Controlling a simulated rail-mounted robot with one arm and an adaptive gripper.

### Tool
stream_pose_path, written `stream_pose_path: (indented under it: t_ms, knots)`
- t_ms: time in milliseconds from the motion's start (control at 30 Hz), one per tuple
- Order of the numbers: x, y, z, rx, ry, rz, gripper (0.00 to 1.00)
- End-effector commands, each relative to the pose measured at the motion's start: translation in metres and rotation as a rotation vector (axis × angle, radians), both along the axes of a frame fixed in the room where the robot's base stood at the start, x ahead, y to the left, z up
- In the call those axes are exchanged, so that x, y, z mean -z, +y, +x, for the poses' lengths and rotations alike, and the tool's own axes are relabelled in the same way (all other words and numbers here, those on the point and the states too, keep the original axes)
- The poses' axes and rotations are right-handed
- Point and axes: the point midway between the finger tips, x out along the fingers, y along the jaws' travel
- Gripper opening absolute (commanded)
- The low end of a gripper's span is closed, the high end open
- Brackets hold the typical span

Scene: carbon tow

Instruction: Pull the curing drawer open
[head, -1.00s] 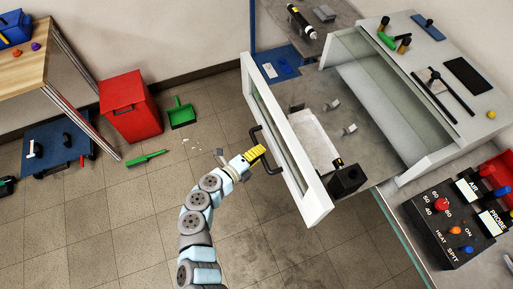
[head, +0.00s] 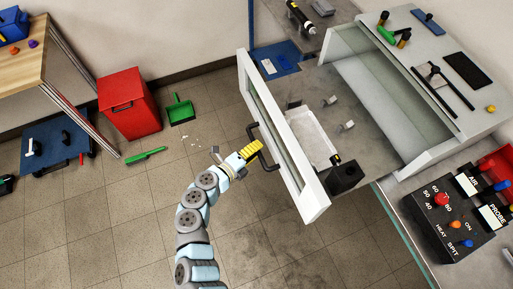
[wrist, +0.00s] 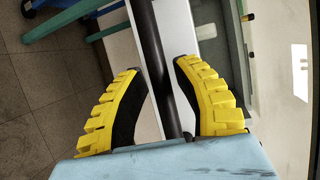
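The curing drawer (head: 312,205) stands well out from its white housing (head: 395,95), its interior visible from above. A black bar handle (head: 270,167) is on its outer face. My gripper (head: 255,148), with yellow fingers, is at this handle in the head view. In the wrist view, the handle bar (wrist: 153,45) runs between the two fingers of my gripper (wrist: 161,75), and their dark pads close in on it from both sides. Part of the handle is hidden by the fingers in the head view.
A white tray (head: 311,137) and small grey pieces (head: 345,126) are in the drawer area. A black box (head: 346,178) is by its near end. A red bin (head: 130,105), green dustpan (head: 180,108) and green brush (head: 145,154) are on the floor left.

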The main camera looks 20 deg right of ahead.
Motion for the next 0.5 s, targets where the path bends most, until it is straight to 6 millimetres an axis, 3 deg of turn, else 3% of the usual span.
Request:
stream_pose_path:
  t_ms: [167,500]
  knots:
    - [-0.003,0.016,-0.009,0.000,0.000,0.002,0.30]
    - [-0.014,0.072,-0.040,-0.005,0.003,0.001,0.30]
